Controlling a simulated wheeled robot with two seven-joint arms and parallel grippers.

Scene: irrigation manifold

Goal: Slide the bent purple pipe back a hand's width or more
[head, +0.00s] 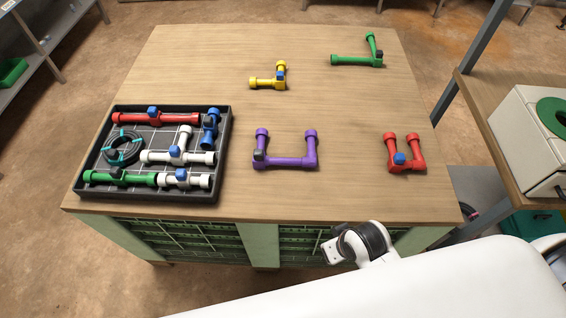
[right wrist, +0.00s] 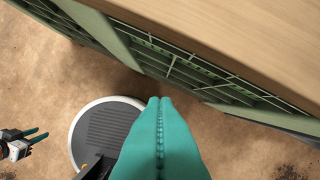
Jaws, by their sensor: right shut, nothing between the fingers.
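The bent purple pipe (head: 287,163) lies on the wooden table (head: 330,195) near its middle, toward the front edge. It is U-shaped, with both arms pointing to the back and a dark grey fitting at its left corner. My right gripper (right wrist: 160,102) is shut and empty, its teal fingers together, in front of the table and clear of the pipe. In the head view, part of my right arm shows below the front edge, with the fingers hidden. My left gripper (right wrist: 32,136) shows small at the left of the right wrist view; its finger gap is unclear.
A black tray (head: 150,197) of pipe parts stands left of the purple pipe. A red bent pipe (head: 405,162) lies to the right. A yellow pipe (head: 268,83) and a green pipe (head: 357,59) lie farther back. Bare wood lies directly behind the purple pipe.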

